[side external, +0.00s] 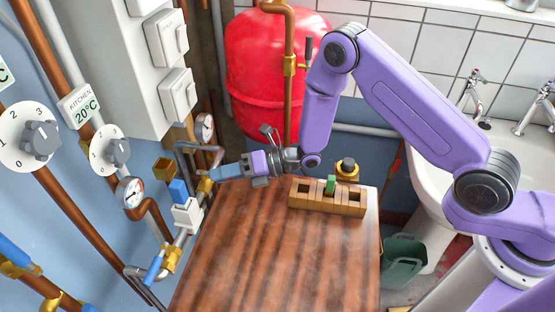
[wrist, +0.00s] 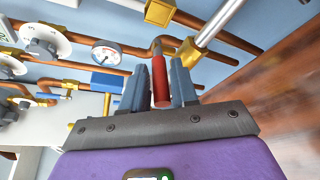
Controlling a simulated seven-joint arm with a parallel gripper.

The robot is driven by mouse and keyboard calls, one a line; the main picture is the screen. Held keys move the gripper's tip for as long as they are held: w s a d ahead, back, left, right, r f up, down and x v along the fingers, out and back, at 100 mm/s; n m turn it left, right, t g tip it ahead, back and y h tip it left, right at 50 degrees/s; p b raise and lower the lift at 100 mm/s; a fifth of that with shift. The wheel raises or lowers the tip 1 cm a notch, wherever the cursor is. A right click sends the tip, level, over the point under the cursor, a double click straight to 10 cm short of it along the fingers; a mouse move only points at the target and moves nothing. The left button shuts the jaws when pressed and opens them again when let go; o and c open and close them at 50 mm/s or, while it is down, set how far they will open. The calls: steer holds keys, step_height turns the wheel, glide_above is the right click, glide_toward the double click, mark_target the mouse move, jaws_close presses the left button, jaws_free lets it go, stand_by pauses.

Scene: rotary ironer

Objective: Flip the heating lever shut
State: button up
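A red lever handle (wrist: 160,82) stands between the two fingers of my gripper (wrist: 159,88) in the wrist view. Its far end meets a copper pipe beside a brass fitting (wrist: 187,52). The fingers flank the handle closely on both sides; I cannot tell whether they press on it. In the side view my gripper (side external: 222,173) points left, near a brass valve (side external: 205,186) on the wall pipework. My fingers hide the red handle there. No label naming the heating lever is readable.
A blue-handled valve (side external: 178,190) and a white box (side external: 187,215) sit just left of my gripper. Dials (side external: 40,138) and gauges (side external: 130,192) line the wall. A wooden table (side external: 270,250) bears a slotted wooden block (side external: 345,202). A red tank (side external: 262,70) stands behind.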

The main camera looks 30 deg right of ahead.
steer(key=v, duration=1.6)
steer(key=shift+s, duration=0.1)
steer(key=s+a+r+n+g+h, duration=0.1)
steer(key=s+r+n+g, duration=0.3)
steer(key=s+n+g, duration=0.5)
steer(key=s+r+n+g+h, duration=0.25)
steer(key=s+n+g, duration=0.45)
steer(key=n, duration=0.5)
steer(key=s+d+r+n+t+h, duration=0.2)
steer(key=s+d+n+t+h, duration=0.2)
steer(key=d+n, duration=0.4)
steer(key=s+d+r+n+t+h, duration=0.2)
steer(key=s+d+n+t+h, duration=0.3)
steer(key=n, duration=1.3)
steer(key=shift+s+d+r+n+h, duration=0.25)
steer(key=shift+s+d+h, duration=0.2)
steer(key=shift+d, duration=1.35)
